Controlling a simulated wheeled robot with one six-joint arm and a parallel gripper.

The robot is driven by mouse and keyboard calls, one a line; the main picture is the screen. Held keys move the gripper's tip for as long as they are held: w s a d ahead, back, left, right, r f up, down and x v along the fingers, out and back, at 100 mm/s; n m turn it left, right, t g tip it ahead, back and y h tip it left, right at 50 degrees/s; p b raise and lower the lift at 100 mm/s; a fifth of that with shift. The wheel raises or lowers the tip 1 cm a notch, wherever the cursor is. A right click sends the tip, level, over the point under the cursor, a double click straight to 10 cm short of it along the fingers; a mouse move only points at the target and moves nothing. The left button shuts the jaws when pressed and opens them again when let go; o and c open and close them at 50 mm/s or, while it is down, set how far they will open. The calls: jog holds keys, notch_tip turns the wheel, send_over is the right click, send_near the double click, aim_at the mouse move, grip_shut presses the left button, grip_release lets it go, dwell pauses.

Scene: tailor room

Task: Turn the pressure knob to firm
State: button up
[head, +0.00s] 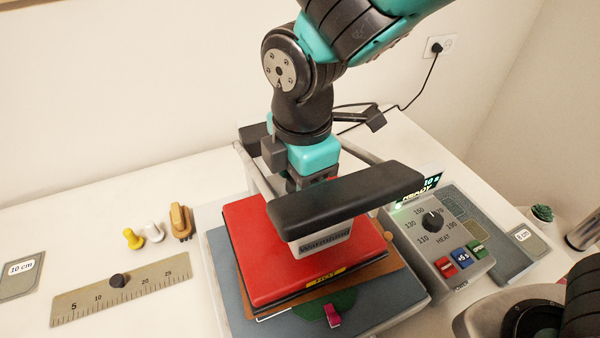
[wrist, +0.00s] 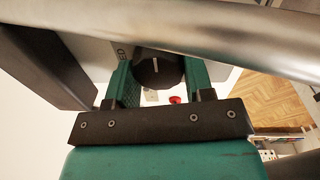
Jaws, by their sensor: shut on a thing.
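The pressure knob (wrist: 160,70) is a dark round knob with a short white pointer line, seen in the wrist view. The green fingers of my gripper (wrist: 158,82) stand on either side of it and are shut on it. The pointer line lies nearly upright in that picture. Letters beside the knob are partly covered, so I cannot read its setting. In the head view my gripper (head: 314,172) reaches down behind the black handle bar of the heat press (head: 345,196), which hides the fingertips and knob.
The red upper plate (head: 250,250) lies low over the grey base. The control box (head: 420,240) at right has a heat dial (head: 432,221), coloured buttons and a lit READY display. Metal press arms flank my gripper closely.

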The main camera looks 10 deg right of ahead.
jog(key=shift+w+a+m+p, duration=0.1)
jog(key=shift+m+p, duration=0.2)
jog(key=shift+m, duration=1.9)
jog(key=o, duration=0.6)
jog(key=shift+o, duration=0.2)
notch_tip(320, 180, up, 18)
jog(key=s+b, duration=0.1)
jog(key=b, duration=0.1)
jog(key=shift+f, duration=0.25)
jog(key=shift+s, duration=0.1)
